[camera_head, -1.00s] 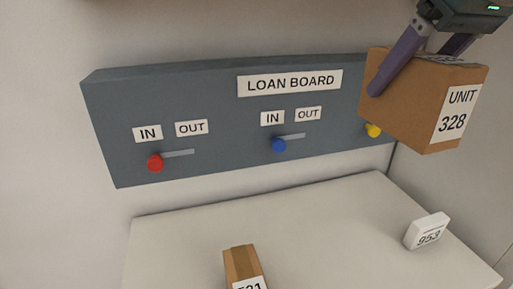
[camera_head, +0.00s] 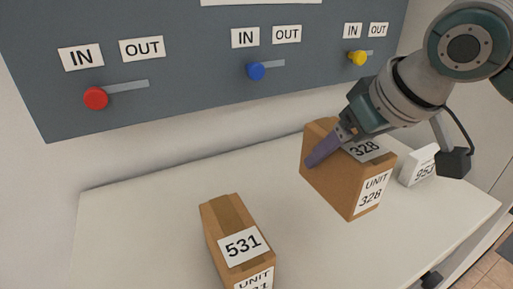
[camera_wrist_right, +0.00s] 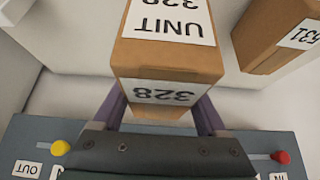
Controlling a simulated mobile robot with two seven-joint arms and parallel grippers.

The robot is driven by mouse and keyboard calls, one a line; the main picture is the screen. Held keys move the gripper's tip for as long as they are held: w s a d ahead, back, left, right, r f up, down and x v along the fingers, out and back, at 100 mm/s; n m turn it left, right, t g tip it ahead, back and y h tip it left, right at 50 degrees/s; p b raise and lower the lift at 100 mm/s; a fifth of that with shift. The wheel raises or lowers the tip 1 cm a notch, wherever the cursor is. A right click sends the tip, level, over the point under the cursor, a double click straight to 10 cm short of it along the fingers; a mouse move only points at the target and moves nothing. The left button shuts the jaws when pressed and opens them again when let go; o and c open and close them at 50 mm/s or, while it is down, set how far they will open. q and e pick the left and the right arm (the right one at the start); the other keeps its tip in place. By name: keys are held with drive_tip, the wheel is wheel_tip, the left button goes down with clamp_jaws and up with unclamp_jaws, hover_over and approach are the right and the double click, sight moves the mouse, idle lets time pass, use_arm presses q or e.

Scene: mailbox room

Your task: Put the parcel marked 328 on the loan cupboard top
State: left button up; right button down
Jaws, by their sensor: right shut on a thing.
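The brown parcel marked 328 (camera_head: 340,185) is upright at the white cupboard top (camera_head: 140,220), between the parcel marked 531 and a white box. Whether its underside touches the surface I cannot tell. My right gripper (camera_head: 335,148) is shut on this parcel from above, one purple finger showing on its near-left side. In the right wrist view the parcel (camera_wrist_right: 168,58) sits between both purple fingers (camera_wrist_right: 165,110). My left gripper is not in view.
The parcel marked 531 (camera_head: 228,215) stands on the top to the left. The white box marked 953 (camera_head: 418,165) is close on the right. The grey loan board (camera_head: 190,60) with red, blue and yellow knobs is on the wall behind. Bare surface lies between the parcels.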

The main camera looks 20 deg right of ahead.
wheel_tip(320, 180, down, 8)
drive_tip(key=shift+f+b, duration=0.2)
drive_tip(key=shift+b, duration=0.45)
drive_tip(key=shift+f, duration=0.1)
drive_tip(key=shift+f, duration=0.15)
unclamp_jaws()
